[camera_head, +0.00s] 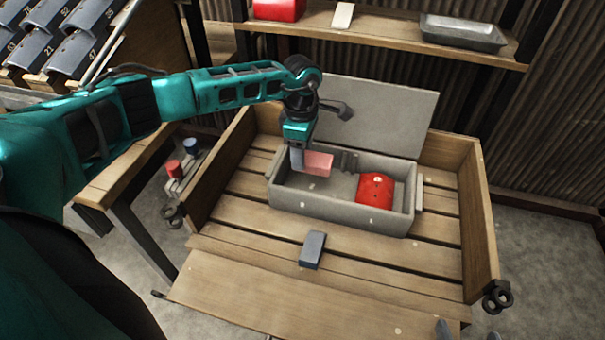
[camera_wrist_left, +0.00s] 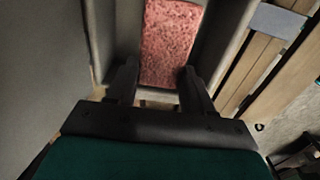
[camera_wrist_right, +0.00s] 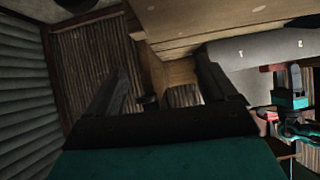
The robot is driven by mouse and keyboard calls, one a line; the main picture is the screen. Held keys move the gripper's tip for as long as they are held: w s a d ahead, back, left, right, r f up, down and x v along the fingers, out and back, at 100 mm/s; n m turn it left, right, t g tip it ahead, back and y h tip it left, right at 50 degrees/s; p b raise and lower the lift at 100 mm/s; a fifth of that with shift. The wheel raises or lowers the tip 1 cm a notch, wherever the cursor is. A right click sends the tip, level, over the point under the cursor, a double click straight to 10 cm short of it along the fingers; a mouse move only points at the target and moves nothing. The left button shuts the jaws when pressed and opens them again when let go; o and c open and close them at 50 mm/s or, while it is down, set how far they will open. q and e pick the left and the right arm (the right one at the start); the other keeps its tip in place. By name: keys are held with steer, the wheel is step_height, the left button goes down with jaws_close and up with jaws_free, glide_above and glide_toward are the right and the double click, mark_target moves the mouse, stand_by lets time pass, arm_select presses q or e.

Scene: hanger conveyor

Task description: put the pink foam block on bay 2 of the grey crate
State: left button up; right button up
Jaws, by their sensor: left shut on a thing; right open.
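My left gripper (camera_head: 298,160) is shut on the pink foam block (camera_head: 319,164), at the left part of the grey crate (camera_head: 340,217). In the left wrist view the pink block (camera_wrist_left: 170,40) lies between the fingers (camera_wrist_left: 158,78). I cannot tell whether the block touches the crate floor. A red block (camera_head: 375,188) sits in the crate's right part. Small pale marks on the crate's front are too small to read in the head view. My right gripper (camera_wrist_right: 165,85) is open and empty in the right wrist view.
The crate stands in a wooden slatted bin (camera_head: 440,255) with raised sides. A grey-blue block (camera_head: 312,250) lies in front of the crate. A grey panel (camera_head: 385,115) stands behind it. A shelf (camera_head: 380,43) at the back holds a metal tray (camera_head: 463,33).

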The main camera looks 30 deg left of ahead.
arm_select(q)
steer(key=shift+f+b, duration=0.65)
steer(key=shift+f, duration=2.85)
arm_select(e)
steer(key=shift+f, duration=0.75)
arm_select(q)
steer(key=shift+f, duration=0.15)
arm_select(e)
steer(key=shift+w+f, duration=0.1)
steer(key=shift+f, duration=0.05)
arm_select(q)
steer(key=o, duration=1)
